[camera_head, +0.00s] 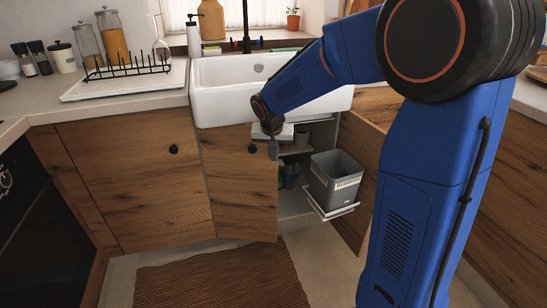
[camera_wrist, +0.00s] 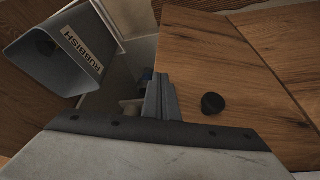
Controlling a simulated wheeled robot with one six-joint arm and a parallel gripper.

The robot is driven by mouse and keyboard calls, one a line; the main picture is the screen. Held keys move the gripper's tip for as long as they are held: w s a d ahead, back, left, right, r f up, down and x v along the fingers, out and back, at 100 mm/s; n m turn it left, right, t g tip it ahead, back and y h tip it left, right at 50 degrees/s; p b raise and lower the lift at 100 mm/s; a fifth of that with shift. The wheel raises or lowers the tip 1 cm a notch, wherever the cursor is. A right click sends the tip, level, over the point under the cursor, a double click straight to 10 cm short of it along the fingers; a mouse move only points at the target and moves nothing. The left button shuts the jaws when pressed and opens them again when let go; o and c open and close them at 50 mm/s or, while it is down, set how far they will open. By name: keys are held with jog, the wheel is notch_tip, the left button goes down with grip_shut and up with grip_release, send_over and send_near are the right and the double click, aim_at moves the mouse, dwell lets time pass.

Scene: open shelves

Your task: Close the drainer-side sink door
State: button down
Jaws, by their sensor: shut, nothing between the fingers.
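The drainer-side sink door (camera_head: 235,190) is a wood-grain panel under the left part of the white sink, with a round black knob (camera_head: 252,148). It stands slightly ajar, its free right edge forward of the cabinet. In the wrist view the door (camera_wrist: 215,65) fills the right side, with its knob (camera_wrist: 213,103) below. My gripper (camera_head: 273,150) is at the door's upper free edge, near the knob. Its fingers (camera_wrist: 160,92) are shut and empty, beside that edge; I cannot tell whether they touch it.
The other sink door (camera_head: 362,145) stands open at the right. A grey rubbish bin (camera_head: 336,181) on a pull-out rack is in the open cabinet. A drainer rack (camera_head: 125,70) is on the counter. A brown mat (camera_head: 225,278) lies on the floor.

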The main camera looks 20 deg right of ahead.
jog(key=w, duration=0.1)
jog(key=w+d, duration=0.1)
jog(key=w, duration=0.1)
jog(key=shift+w+d, duration=0.25)
jog(key=shift+d, duration=0.05)
jog(key=shift+s, duration=0.1)
dwell(0.4)
